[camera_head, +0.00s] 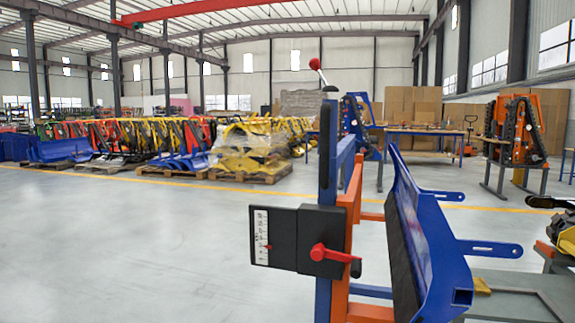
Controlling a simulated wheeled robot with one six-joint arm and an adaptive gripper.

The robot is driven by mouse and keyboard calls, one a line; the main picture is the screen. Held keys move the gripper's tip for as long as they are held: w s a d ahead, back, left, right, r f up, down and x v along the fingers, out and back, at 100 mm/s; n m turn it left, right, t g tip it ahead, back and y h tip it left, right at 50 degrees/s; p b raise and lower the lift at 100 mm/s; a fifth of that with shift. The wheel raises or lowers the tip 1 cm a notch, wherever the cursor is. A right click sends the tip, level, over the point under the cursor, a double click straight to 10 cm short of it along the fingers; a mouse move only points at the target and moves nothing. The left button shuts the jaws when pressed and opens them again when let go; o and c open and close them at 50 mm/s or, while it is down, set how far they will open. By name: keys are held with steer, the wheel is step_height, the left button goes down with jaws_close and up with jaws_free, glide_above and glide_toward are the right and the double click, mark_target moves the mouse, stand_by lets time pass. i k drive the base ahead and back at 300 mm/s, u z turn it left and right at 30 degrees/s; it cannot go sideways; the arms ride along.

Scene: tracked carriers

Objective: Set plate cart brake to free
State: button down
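No cart with plates or wheels can be made out, and I cannot tell whether any lever here is its brake. A blue and orange frame (354,205) stands close in front, right of centre. It carries a black box (294,240) with a white marked scale (261,237) on its left. A red ball knob (315,63) on a thin rod tops the upright. My gripper is not in view.
A curved blue plate (428,230) with two projecting arms stands right of the frame. Grey floor (130,250) is open to the left. Yellow machinery (255,148) on pallets, blue implements and work tables stand farther back. A grey table (520,290) is at lower right.

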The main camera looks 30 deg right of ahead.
mark_target(315, 65)
steer(key=u, duration=0.75)
steer(key=i, duration=1.35)
steer(key=z, duration=2.75)
